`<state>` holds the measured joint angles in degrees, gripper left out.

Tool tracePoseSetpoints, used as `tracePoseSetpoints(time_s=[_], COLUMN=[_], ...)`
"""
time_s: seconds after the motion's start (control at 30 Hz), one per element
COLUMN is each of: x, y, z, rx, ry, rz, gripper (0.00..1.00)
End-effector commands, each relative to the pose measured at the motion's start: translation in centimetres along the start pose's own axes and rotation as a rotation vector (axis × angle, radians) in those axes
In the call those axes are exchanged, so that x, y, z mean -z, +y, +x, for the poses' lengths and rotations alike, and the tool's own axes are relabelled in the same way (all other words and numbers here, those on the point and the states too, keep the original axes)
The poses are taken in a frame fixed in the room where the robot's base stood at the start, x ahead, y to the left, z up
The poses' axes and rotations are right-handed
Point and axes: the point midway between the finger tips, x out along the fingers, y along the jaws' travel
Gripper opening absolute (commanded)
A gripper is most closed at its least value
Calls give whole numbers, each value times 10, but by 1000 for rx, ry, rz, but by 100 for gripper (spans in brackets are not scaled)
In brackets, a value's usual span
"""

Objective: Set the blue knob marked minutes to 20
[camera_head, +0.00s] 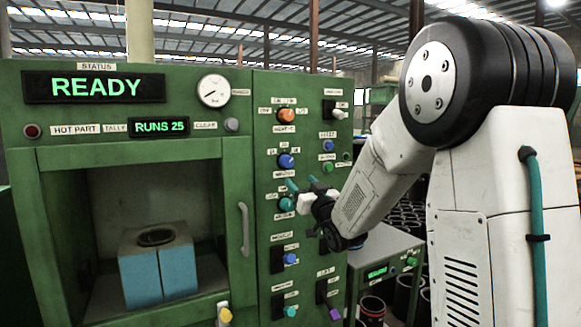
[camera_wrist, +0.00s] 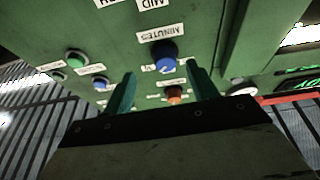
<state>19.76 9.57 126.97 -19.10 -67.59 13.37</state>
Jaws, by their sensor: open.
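The blue knob marked minutes (camera_wrist: 163,55) sits on the green panel, with the MINUTES label beside it in the wrist view. In the head view this blue knob (camera_head: 286,160) is below an orange knob. My gripper (camera_head: 302,183) is just below and in front of it in the head view. In the wrist view the teal fingers of my gripper (camera_wrist: 160,82) are apart, with nothing between them that they touch. The knob shows beyond the gap between them. I cannot read the knob's pointer or the small scale numbers around it.
An orange knob (camera_head: 286,115) is above and a teal knob (camera_head: 287,204) below. A second column holds a small blue knob (camera_head: 328,145) and a green knob (camera_head: 328,167). A door handle (camera_head: 244,228) stands out at left. The display (camera_head: 94,87) reads READY.

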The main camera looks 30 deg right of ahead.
Motion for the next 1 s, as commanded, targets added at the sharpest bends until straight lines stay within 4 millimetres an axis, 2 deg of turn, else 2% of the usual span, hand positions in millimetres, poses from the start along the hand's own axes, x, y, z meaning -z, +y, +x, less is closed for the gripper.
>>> tracePoseSetpoints(time_s=[0.17,0.6,0.77,1.0], x=[14,17,18,18], y=[-4,-6,-6,-6], z=[5,68,77,77], rx=[20,19,18,18], ry=[67,65,63,63], rz=[11,14,14,14], gripper=[58,58,58,58])
